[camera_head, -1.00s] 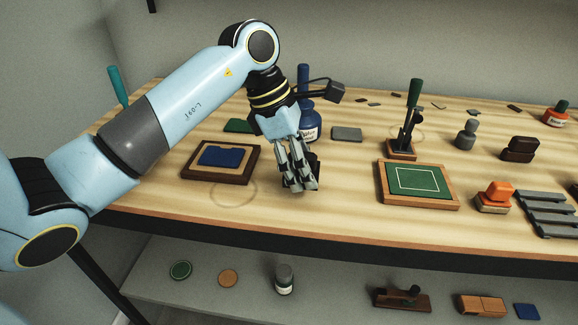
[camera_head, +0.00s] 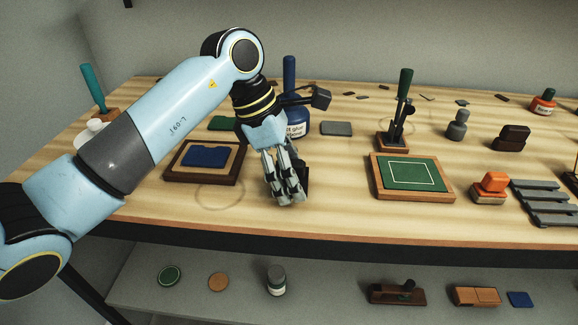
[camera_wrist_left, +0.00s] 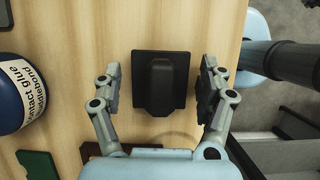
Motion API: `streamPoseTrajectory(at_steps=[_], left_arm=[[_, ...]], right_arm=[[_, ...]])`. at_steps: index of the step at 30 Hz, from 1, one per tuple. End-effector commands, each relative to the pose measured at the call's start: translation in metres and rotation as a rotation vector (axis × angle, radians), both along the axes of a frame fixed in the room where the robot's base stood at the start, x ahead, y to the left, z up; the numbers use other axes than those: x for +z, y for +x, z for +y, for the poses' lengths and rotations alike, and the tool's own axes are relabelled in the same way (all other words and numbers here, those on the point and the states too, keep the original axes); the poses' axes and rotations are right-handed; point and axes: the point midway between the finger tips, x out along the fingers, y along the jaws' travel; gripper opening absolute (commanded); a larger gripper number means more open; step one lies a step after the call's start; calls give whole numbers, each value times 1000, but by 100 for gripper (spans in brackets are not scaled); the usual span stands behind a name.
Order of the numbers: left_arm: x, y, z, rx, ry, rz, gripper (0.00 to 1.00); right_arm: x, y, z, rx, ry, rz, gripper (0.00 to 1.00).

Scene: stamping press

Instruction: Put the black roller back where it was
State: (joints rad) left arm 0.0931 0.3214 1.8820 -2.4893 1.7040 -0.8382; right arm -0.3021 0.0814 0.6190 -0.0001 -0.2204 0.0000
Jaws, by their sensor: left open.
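My left gripper (camera_head: 287,196) is low over the front middle of the table, fingers pointing down and open. In the left wrist view its fingers (camera_wrist_left: 159,82) stand on either side of a black object (camera_wrist_left: 160,82) with a squarish flat base and a raised, narrower middle. Gaps show between it and both fingers. In the head view this object (camera_head: 304,176) is mostly hidden behind the fingers. I cannot tell whether it is the black roller, and no other roller is clear. A faint ring mark (camera_head: 219,196) lies on the wood left of the gripper. My right gripper is out of view.
A blue glue bottle (camera_head: 298,128) stands close behind the gripper. A brown-framed tray with a blue pad (camera_head: 207,157) lies to its left, a green pad in a wooden frame (camera_head: 411,174) to its right. The table's front edge (camera_head: 330,232) is near; a lower shelf holds several items.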

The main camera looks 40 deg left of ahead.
Motion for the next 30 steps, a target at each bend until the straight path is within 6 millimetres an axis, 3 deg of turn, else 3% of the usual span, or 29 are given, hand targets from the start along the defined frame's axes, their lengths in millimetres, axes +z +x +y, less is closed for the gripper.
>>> streamPoseTrajectory(at_steps=[5,18,24,30], left_arm=[[15,-1,5,-1,4,-4,75],[99,-19,35,0,5,-2,75],[114,-23,39,0,0,0,75],[114,-23,39,0,0,0,75]], right_arm=[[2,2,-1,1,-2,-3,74],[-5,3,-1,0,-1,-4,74],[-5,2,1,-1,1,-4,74],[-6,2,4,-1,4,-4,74]])
